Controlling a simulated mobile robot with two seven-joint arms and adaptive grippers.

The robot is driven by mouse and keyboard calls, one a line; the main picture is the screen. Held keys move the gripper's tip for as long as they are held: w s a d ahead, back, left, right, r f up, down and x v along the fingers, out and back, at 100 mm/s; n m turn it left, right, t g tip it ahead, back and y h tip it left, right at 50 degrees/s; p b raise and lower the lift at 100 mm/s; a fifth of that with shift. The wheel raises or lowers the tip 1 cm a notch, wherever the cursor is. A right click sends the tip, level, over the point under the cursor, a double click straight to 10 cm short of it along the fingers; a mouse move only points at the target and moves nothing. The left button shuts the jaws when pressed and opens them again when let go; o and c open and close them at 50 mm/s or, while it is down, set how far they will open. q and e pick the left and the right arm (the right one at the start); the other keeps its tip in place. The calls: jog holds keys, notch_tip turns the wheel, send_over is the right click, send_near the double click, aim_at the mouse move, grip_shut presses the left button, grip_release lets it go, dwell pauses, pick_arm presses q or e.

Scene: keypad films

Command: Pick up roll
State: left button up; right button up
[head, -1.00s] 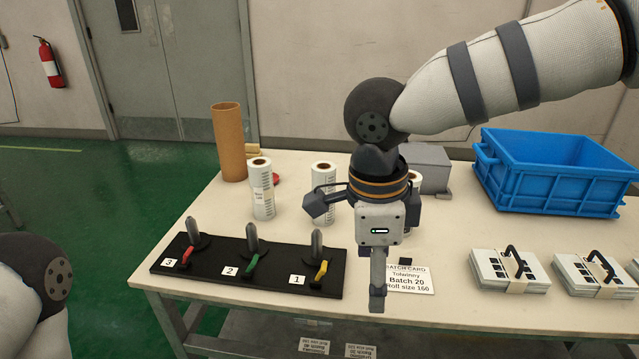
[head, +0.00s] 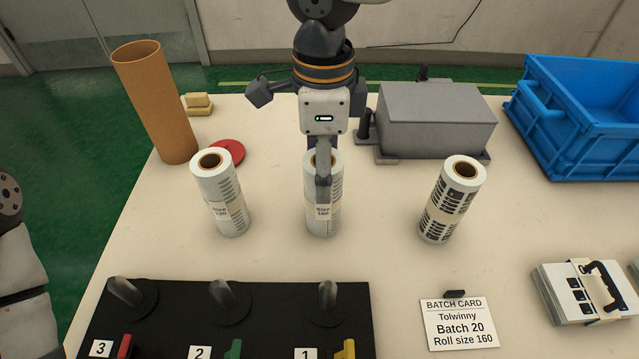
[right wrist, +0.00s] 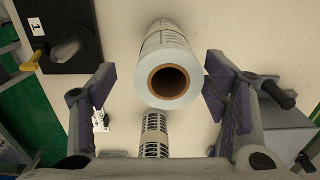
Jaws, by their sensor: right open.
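Three white film rolls stand upright on the table: a left roll (head: 220,195), a middle roll (head: 329,215) labelled size 160, and a right roll (head: 450,200) with dark print. My right gripper (head: 322,185) points down at the middle roll, one finger in front of it and hiding part of it. In the right wrist view, my right gripper (right wrist: 160,88) is open, its two pads apart on either side of a roll's open end (right wrist: 170,60). Another roll with dark bars (right wrist: 153,142) shows below it. My left gripper is out of view.
The batch card (head: 460,323) reads Tolwinny, Batch 20, Roll size 160. A black board (head: 180,310) with numbered levers lies in front. A brown tube (head: 155,100), a red disc (head: 228,150), a grey box (head: 435,118) and a blue crate (head: 540,115) stand behind the rolls.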

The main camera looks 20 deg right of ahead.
jog(key=f, duration=0.7)
jog(key=shift+w+d+b, duration=0.15)
jog(key=shift+w+b, duration=0.15)
jog(key=shift+w, duration=0.05)
jog(key=shift+c, duration=0.4)
jog(key=c, duration=1.2)
